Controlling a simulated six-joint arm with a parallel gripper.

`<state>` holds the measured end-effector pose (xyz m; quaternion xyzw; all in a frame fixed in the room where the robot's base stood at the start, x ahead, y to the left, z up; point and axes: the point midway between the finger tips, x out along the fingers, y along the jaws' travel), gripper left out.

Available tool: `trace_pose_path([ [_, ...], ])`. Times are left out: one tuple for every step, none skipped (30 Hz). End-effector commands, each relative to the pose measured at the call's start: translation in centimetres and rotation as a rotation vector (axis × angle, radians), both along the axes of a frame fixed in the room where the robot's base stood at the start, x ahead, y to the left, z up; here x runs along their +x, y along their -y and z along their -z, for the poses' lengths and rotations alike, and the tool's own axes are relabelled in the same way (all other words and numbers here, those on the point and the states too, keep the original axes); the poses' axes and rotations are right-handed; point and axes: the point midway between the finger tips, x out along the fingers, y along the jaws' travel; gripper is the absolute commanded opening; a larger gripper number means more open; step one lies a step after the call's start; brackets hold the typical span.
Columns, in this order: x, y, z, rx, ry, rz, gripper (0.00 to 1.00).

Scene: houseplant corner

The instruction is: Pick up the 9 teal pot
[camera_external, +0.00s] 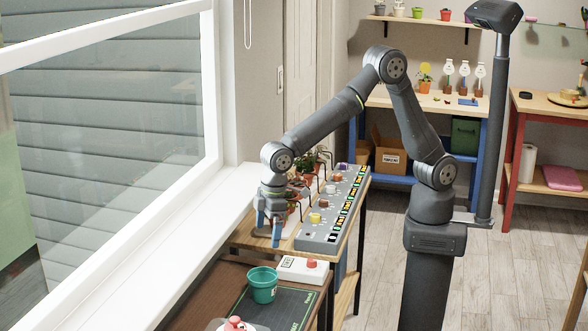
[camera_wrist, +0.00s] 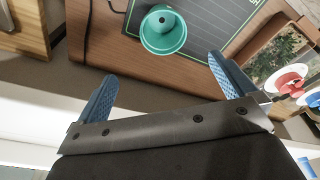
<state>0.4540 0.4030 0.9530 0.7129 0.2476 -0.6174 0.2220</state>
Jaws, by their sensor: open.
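A teal pot (camera_external: 263,285) stands upright on the dark mat at the near end of the brown table. It looks empty. In the wrist view the teal pot (camera_wrist: 163,32) shows from above, with a dark hole in its bottom. No number is readable on it. My gripper (camera_external: 268,229) is open and empty, above and behind the pot in the external view. In the wrist view its blue fingers (camera_wrist: 167,83) are spread wide, and the pot lies beyond the fingertips, apart from them.
A grey panel (camera_external: 320,237) with coloured buttons and small pots stands behind the pot. A white box with a red button (camera_external: 303,270) is close by. A pink-red object (camera_external: 236,324) sits in front. The white window sill (camera_external: 165,265) runs along the left.

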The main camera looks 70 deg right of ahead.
Motion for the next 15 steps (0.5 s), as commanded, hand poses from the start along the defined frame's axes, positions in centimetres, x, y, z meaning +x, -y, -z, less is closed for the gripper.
trace_pose_path([
  [-0.1,0.1,0.1,0.006,0.001,0.031,1.00],
  [-0.1,0.1,0.1,0.009,0.001,0.047,1.00],
  [-0.1,0.1,0.2,0.012,0.001,0.061,1.00],
  [-0.1,0.1,0.4,0.014,0.002,0.069,1.00],
  [-0.1,0.1,0.7,0.015,0.002,0.074,1.00],
  [-0.1,0.1,1.2,0.014,0.001,0.077,1.00],
  [0.0,0.1,1.6,0.013,0.000,0.077,1.00],
  [0.0,0.0,2.2,0.012,0.000,0.076,1.00],
  [0.1,0.0,3.0,0.012,0.000,0.076,1.00],
  [0.2,-0.1,3.7,0.011,-0.002,0.076,1.00],
  [0.3,-0.1,4.4,0.012,-0.001,0.076,1.00],
  [0.4,-0.2,5.2,0.011,-0.001,0.075,1.00],
  [0.5,-0.3,5.9,0.012,-0.001,0.075,1.00],
  [0.6,-0.3,6.5,0.012,-0.001,0.075,1.00],
  [0.7,-0.4,7.4,0.011,-0.001,0.075,1.00],
])
